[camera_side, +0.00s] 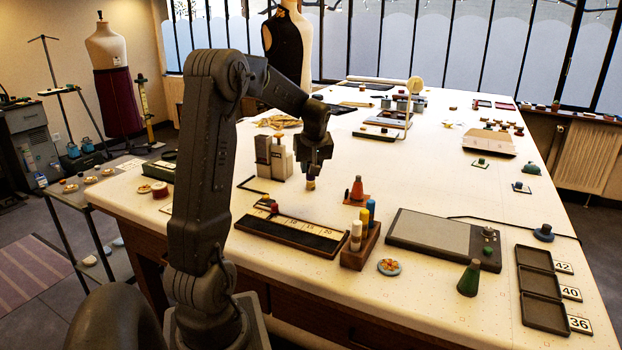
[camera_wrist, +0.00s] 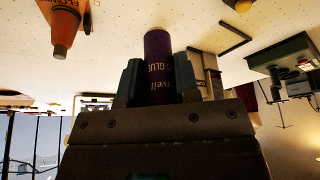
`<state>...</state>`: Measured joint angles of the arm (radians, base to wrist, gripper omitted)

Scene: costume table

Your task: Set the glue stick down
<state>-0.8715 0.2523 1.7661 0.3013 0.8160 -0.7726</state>
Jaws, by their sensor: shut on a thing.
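My gripper (camera_side: 312,168) points down over the white table (camera_side: 400,172), near its middle. In the wrist view the dark purple glue stick (camera_wrist: 158,60), with pale lettering, stands between the two grey-green fingers of my gripper (camera_wrist: 158,82). Its far end points away from the palm. I cannot tell whether its end touches the table.
An orange cone-shaped bottle (camera_side: 357,190) stands close to the right. A wooden block with upright sticks (camera_side: 361,248) is nearer the front, beside a long dark tray (camera_side: 290,233). A flat tablet (camera_side: 435,238) lies right.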

